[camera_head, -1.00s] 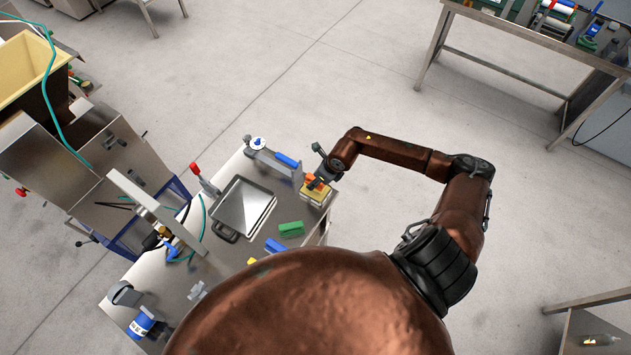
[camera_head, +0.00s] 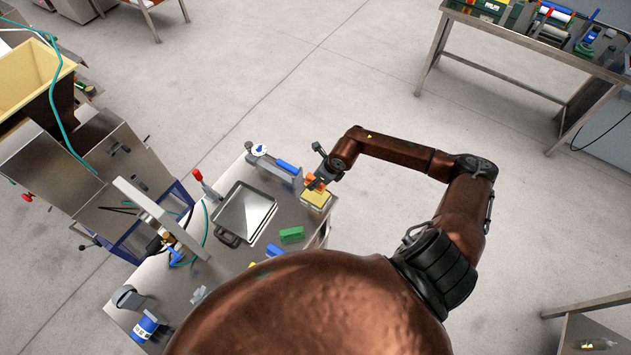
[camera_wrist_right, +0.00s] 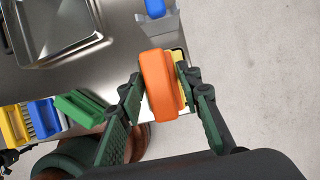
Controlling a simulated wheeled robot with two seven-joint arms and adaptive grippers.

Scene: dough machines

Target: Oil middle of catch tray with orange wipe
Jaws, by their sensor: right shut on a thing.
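The orange wipe (camera_wrist_right: 158,84) is held between the two green-padded fingers of my right gripper (camera_wrist_right: 160,95). In the head view the right gripper (camera_head: 317,182) holds the orange wipe (camera_head: 312,183) just above or touching a yellow pad in a box (camera_head: 316,199) at the table's right end; I cannot tell whether they touch. The catch tray (camera_head: 245,211) is a shallow metal tray lying on the table left of the gripper. It also shows in the right wrist view (camera_wrist_right: 92,46) at the upper left. My left gripper is not in view.
On the metal table (camera_head: 205,275), a green block (camera_head: 291,234) lies between the tray and the near edge, with blue and yellow brushes beside it. A blue-handled tool (camera_head: 286,166) lies at the far edge. A red-handled lever (camera_head: 198,176) stands left of the tray.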

